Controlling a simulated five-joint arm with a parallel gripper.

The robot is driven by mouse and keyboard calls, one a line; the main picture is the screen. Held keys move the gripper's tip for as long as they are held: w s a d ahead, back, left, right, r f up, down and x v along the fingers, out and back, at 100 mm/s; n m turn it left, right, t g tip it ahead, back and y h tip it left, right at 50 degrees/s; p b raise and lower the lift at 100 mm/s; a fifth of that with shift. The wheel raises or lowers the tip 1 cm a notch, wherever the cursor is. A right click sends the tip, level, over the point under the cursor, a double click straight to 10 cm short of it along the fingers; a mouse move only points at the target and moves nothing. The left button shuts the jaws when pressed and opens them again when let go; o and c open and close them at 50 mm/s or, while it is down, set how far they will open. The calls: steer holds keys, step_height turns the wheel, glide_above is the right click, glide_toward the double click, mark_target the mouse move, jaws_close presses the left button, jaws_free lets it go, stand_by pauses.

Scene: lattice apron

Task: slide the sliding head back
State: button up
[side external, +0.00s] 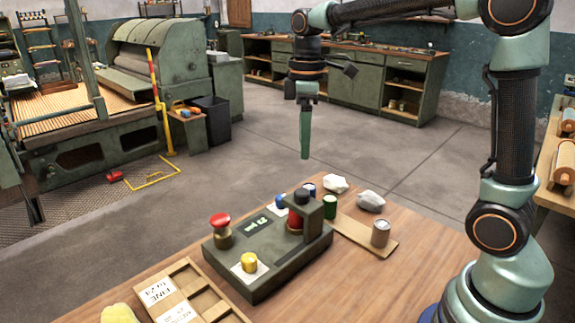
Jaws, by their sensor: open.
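A dark grey-green device (262,270) stands on the wooden table. At its right end rises a dark upright block with an overhanging top (316,215), which looks like the sliding head. A red part (294,221) shows beneath the overhang. The device also bears a red-topped knob (220,226), a yellow knob (249,262), a blue knob (281,202) and a small dark display (257,225). My gripper (305,156) points down above and behind the head, clear of it and empty. Its fingers are seen edge-on, so the gap between them is hidden.
A green can (330,207), a blue can (309,189) and two pale lumps (335,184) (371,201) are close behind the head. A brownish can (380,234) stands on a thin board (352,234). A labelled wooden tray (205,294) lies front left. The air around my gripper is clear.

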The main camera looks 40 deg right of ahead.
mark_target(302, 192)
step_height(302, 192, down, 12)
steer(key=shift+w+f, duration=0.1)
steer(key=shift+w, duration=0.05)
stand_by(0.5)
jaws_close()
stand_by(1.3)
